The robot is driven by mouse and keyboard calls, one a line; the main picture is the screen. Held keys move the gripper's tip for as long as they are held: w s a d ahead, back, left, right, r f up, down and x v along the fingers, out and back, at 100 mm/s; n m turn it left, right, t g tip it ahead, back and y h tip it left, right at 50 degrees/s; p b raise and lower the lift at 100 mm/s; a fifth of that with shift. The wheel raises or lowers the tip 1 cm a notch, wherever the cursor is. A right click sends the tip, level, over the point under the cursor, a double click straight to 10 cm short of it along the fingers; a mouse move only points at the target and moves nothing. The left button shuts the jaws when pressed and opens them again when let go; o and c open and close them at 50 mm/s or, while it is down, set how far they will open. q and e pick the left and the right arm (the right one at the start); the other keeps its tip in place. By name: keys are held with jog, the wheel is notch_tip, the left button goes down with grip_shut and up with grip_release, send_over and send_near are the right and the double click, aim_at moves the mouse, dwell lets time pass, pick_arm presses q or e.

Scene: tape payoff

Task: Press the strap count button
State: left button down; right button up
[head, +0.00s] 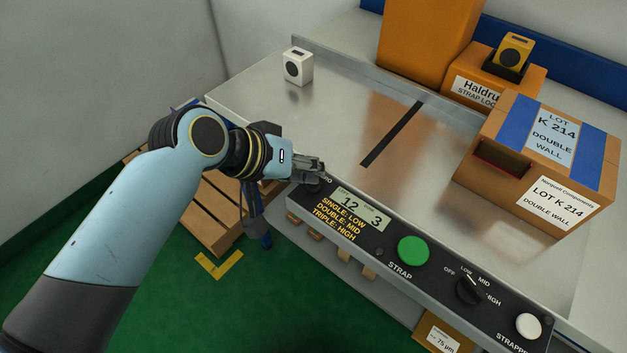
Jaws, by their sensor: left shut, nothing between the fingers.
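The control panel (345,246) runs along the front edge of the metal table. Its display (362,211) reads 12 and 3. A dark round button (313,187), its label partly hidden and ending in "RO", sits at the panel's left end. My left gripper (318,170) is shut and empty, right above that dark button and partly covering it. I cannot tell whether they touch. A green button (413,250) labelled STRAP is to the right of the display. My right gripper is not in view.
A rotary knob (468,290) marked OFF, LOW, MID, HIGH and a white button (528,326) are farther right on the panel. A cardboard box (481,158) stands on the table's right. A small white device (298,67) stands at the back left. The table's middle is clear.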

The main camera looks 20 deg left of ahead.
pick_arm(q)
jog(key=shift+f, duration=0.35)
jog(key=shift+r, duration=0.1)
dwell(0.5)
jog(key=shift+r+p, duration=0.9)
jog(key=shift+p, duration=0.15)
notch_tip(320, 180, up, 5)
jog(key=p, duration=0.5)
jog(key=shift+r+p, duration=0.1)
jog(key=shift+p, duration=0.3)
